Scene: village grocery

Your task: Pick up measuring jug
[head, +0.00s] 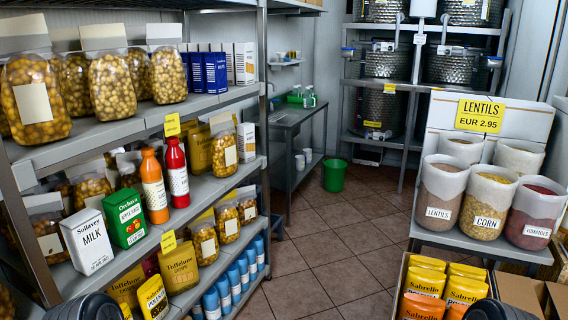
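I cannot clearly make out a measuring jug. Small green and whitish containers (309,97) stand on the metal side table (291,115) at the back centre, and one of them may be a jug, but they are too small to tell. Small white vessels (304,157) stand on that table's lower shelf. Neither gripper is in view; only dark rounded parts that look like my arms show at the bottom left and bottom right edges.
A grey shelf (217,187) with jars, bottles and cartons fills the left. Sacks of lentils (441,189) and corn (487,203) stand on a right-hand stand, with a box of bags in front. A green bin (334,176) stands at the back. The tiled floor (338,243) between is clear.

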